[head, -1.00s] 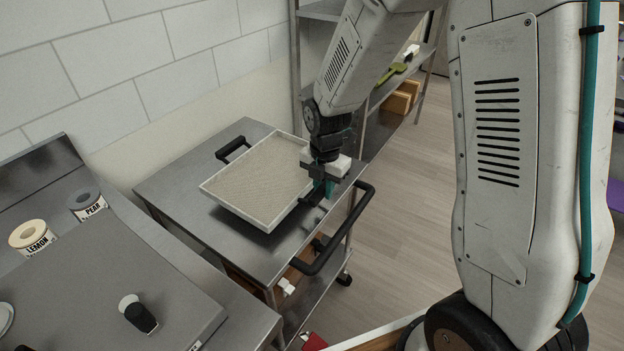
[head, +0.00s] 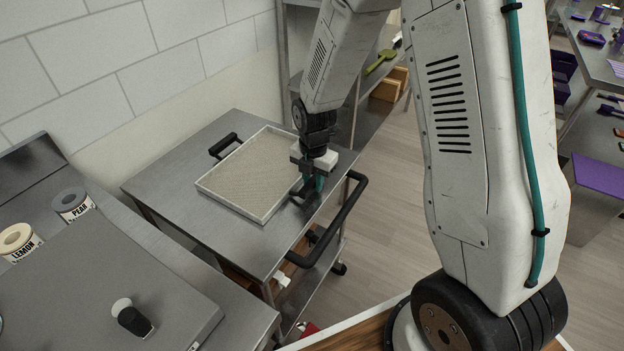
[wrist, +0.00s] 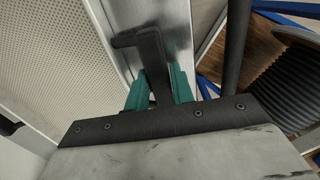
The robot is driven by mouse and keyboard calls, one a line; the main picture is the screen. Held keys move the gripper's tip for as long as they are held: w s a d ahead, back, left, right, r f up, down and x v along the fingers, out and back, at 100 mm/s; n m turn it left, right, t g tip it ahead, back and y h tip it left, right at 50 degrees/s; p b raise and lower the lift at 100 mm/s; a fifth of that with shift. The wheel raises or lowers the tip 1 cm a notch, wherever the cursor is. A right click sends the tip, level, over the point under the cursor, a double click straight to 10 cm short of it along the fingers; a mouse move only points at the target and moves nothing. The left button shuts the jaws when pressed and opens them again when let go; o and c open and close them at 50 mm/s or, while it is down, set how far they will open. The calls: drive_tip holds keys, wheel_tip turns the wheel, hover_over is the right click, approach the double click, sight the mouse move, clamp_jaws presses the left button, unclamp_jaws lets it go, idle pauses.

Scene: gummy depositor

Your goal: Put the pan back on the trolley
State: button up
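The pan (head: 250,172) is a shallow rectangular tray with a whitish rim, a beige speckled floor and black handles. It lies on the steel top of the trolley (head: 165,182), and its near rim looks flat on the top. My gripper (head: 310,188) is at the pan's right-hand handle, above the trolley's right edge. In the wrist view the teal fingertips (wrist: 160,88) stand on both sides of the black handle (wrist: 152,60) and appear to close on it. The pan's floor (wrist: 50,50) shows to the left there. The gripper partly hides the handle in the head view.
The trolley's black push bar (head: 335,225) curves close to my gripper. A counter with lemon (head: 18,242) and pear (head: 72,205) tubs stands at left. A tiled wall is behind, with a steel shelf rack (head: 370,110) beyond the trolley.

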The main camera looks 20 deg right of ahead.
drive_tip(key=shift+o, duration=1.2)
drive_tip(key=s+d+r+m, duration=0.1)
drive_tip(key=s+r+m, duration=0.2)
drive_tip(key=r, duration=0.7)
drive_tip(key=s+r+m, duration=0.3)
drive_tip(key=s+r, duration=0.1)
drive_tip(key=r, duration=0.6)
drive_tip(key=s+r+m, duration=0.4)
drive_tip(key=s+m, duration=0.5)
drive_tip(key=s, duration=0.1)
drive_tip(key=s+d+r+m+t, duration=0.1)
drive_tip(key=s+r+m, duration=0.2)
drive_tip(key=s+m, duration=0.7)
drive_tip(key=shift+s+d+r, duration=0.25)
drive_tip(key=shift+s+r, duration=0.1)
drive_tip(key=shift+r, duration=0.05)
